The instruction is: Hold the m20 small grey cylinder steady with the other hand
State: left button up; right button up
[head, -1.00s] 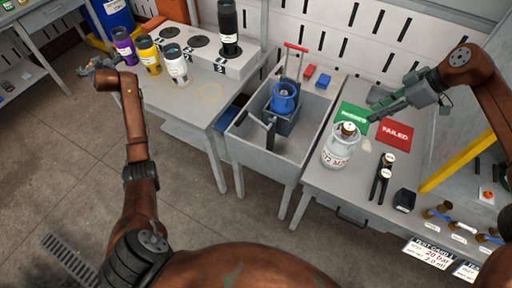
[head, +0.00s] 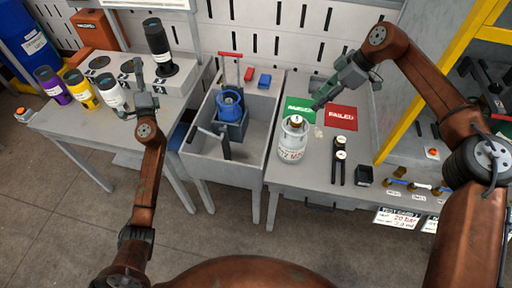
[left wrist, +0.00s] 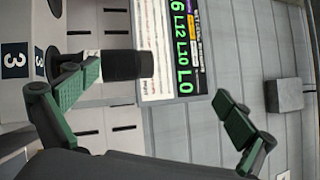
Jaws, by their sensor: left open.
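The light grey cylinder marked M20 (head: 291,142), with a brass-coloured top, stands upright on the right bench. My right gripper (head: 316,104) is just behind and right of its top, over the green card; whether they touch and whether the jaws are open are unclear. My left gripper (head: 143,97) is over the left table, just right of a white-labelled bottle (head: 112,96), far from the M20 cylinder. In the left wrist view my left gripper (left wrist: 160,110) is open with green pads apart and nothing held. A black cylinder (left wrist: 125,65) shows beyond it.
Green (head: 301,110) and red (head: 341,118) cards lie behind the M20 cylinder. Black tools (head: 340,160) lie to its right. A grey sink (head: 257,140) with a blue fixture (head: 231,102) separates the benches. A black cylinder (head: 158,47) stands on the numbered rack.

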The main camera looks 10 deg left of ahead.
aim_at(284, 151)
pick_arm(q)
jog(key=s+d+f+m+h, duration=0.1)
jog(key=d+f+m+h, duration=0.5)
jog(key=d, duration=0.7)
jog(key=s+d+f+m+h, duration=0.1)
jog(key=d+f+m+h, duration=0.45)
jog(key=d, duration=0.75)
jog(key=d+f+m+h, duration=0.3)
jog(key=d+f+m, duration=0.5)
jog(key=d, duration=0.6)
jog(key=s+d+f+m+h, duration=0.1)
jog(key=s+d+m, duration=0.1)
jog(key=d, duration=0.3)
jog(key=s+d+f+m+g+h, duration=0.1)
jog(key=s+d+m+h, duration=0.1)
jog(key=d, duration=0.3)
jog(key=s+d+f+m+g+h, duration=0.1)
jog(key=s+d+m, duration=0.2)
jog(key=d, duration=0.2)
jog(key=shift+s+d+f+m+h, duration=0.1)
jog(key=shift+s+f+m+h, duration=0.1)
jog(key=shift+f+m+h, duration=0.2)
jog(key=shift+d, duration=0.3)
jog(key=x, duration=0.7)
jog(key=shift+w+d+f, duration=0.15)
jog(key=shift+w, duration=0.1)
jog(key=shift+c, duration=0.7)
